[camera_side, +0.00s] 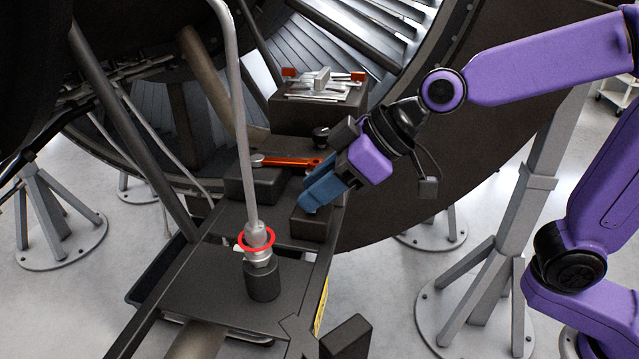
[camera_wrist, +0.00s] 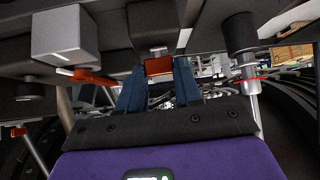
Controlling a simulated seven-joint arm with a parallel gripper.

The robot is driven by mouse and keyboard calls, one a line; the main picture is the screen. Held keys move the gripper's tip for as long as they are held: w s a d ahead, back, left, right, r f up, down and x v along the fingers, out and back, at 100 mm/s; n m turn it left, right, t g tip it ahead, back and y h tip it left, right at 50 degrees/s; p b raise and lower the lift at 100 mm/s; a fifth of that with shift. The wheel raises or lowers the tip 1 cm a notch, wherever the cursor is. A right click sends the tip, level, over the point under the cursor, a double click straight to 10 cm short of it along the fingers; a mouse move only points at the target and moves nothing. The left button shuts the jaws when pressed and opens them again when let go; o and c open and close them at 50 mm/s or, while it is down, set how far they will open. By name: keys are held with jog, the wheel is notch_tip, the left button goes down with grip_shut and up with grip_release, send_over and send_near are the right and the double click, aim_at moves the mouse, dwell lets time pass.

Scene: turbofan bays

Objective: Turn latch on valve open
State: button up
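An orange-red latch handle (camera_side: 290,161) with a silver pivot end lies across a dark block on the stand in the side view. My gripper (camera_side: 312,196) has blue fingers that point down and left, close to the right end of the handle. In the wrist view the fingers (camera_wrist: 158,88) are apart, with nothing visibly clamped. I cannot tell if they touch the handle. A pipe fitting with a red ring (camera_side: 257,241) stands on the front plate, left of my gripper.
A raised dark block (camera_side: 318,112) behind carries silver parts with red ends. A pipe (camera_side: 238,110) rises from the ringed fitting. The turbofan casing (camera_side: 440,170) is behind my gripper. Support stands (camera_side: 480,280) rise from the floor at right. The front plate has bare room (camera_side: 205,285).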

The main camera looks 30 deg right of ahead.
jog(key=shift+m+t+h, duration=0.4)
jog(key=shift+m, duration=0.3)
jog(key=o, duration=1.1)
jog(key=shift+c, duration=0.2)
jog(key=v, duration=1.7)
jog(key=shift+s, duration=0.2)
jog(key=shift+d, duration=0.1)
